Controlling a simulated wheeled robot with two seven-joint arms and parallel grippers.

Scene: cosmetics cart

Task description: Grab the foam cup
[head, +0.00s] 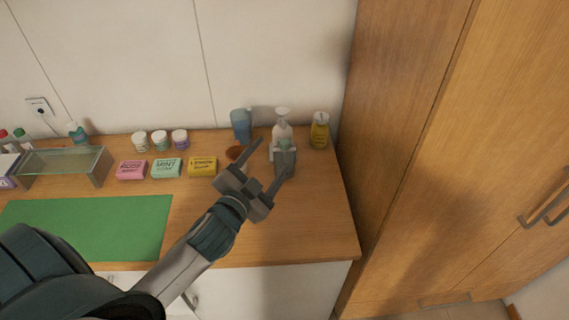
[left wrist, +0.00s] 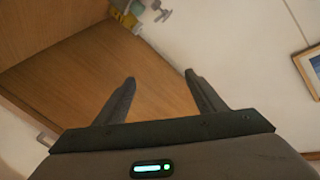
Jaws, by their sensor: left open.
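I cannot tell for sure which item is the foam cup. A grey-green container (head: 285,157) with a lighter green top stands near the counter's right end, in front of a white pump bottle (head: 282,127). A blue container (head: 241,124) stands behind and left of it. My left gripper (head: 271,160) is open and its fingers point toward the grey-green container. One fingertip overlaps that container's lower edge in the head view; contact cannot be told. In the left wrist view the open fingers (left wrist: 160,78) have nothing between them. My right gripper is not in view.
A yellow bottle (head: 319,131) stands right of the pump bottle, near the tall wooden cabinet (head: 420,150). A brown round item (head: 234,152) and a yellow soap box (head: 203,166) lie left of the gripper. A green mat (head: 100,222) covers the front left; the counter's front right is clear.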

